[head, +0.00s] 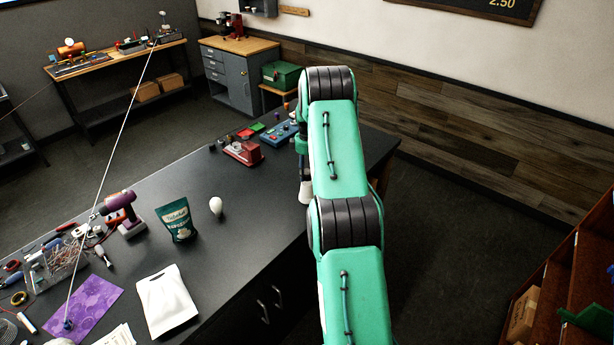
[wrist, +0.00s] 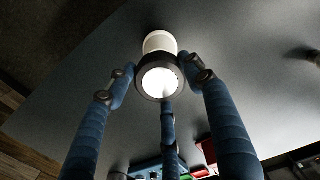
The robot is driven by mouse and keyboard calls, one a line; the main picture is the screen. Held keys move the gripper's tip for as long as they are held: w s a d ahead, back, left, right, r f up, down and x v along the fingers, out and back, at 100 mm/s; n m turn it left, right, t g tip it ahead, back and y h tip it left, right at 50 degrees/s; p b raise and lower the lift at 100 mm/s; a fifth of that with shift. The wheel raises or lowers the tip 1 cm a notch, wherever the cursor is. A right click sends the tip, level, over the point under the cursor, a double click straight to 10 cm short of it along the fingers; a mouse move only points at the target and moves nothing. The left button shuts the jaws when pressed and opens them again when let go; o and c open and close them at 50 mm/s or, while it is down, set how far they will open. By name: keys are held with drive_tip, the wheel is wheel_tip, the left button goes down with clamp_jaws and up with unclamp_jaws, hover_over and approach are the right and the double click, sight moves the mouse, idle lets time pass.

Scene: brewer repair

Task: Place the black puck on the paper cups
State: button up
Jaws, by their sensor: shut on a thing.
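The black puck (wrist: 160,60) shows in the wrist view as a dark round rim around a bright face. My gripper (wrist: 161,80) has its blue fingers closed around it, one at each side and one below. The white paper cups (wrist: 159,41) show just beyond the puck, in line with it. I cannot tell whether the puck touches them. In the head view the paper cups (head: 305,192) stand near the right edge of the dark table, partly behind my arm. The puck and my fingertips are hidden there.
A red scale-like device (head: 243,152) and a blue box (head: 279,133) stand near the table's far end. A white bulb (head: 216,206), a green pouch (head: 178,220) and a drill (head: 122,213) stand nearer. The tabletop (head: 262,200) left of the cups is clear.

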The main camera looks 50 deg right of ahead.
sight(307, 172)
drive_tip(key=shift+f+p, duration=0.3)
drive_tip(key=shift+f, duration=0.95)
drive_tip(key=shift+f, duration=0.1)
drive_tip(key=o, duration=1.4)
wheel_tip(307, 172, up, 12)
drive_tip(key=shift+r+b, duration=0.1)
drive_tip(key=shift+b, duration=0.95)
